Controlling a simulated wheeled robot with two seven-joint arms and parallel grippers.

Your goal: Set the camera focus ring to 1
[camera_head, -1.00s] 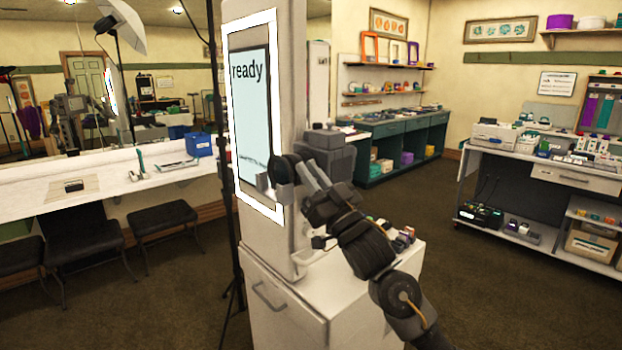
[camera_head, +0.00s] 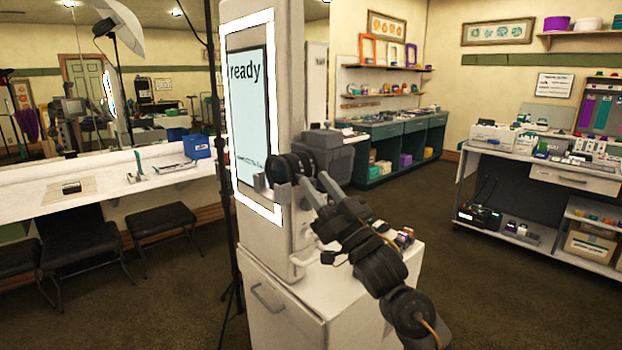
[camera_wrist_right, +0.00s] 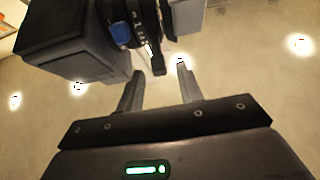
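The camera (camera_head: 325,148) is a dark grey boxy body on the booth's front, beside the screen. Its black round lens (camera_head: 290,167) faces left, toward the screen side. In the right wrist view the lens with its focus ring (camera_wrist_right: 141,20) is at the top, with pale markings, a blue tab (camera_wrist_right: 120,34) and a black lever (camera_wrist_right: 158,63) sticking down. My right gripper (camera_head: 312,181) is just below the lens. Its fingers are apart in the right wrist view (camera_wrist_right: 159,78), with the lever's tip between them and gaps beside it. The marking numbers are too small to read. My left gripper is out of view.
The booth (camera_head: 285,60) carries a lit screen (camera_head: 248,115) reading "ready". Its white cabinet (camera_head: 285,310) stands below, with small items on top behind my arm. A thin black stand (camera_head: 222,130) is left of the booth. Open floor lies to the right.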

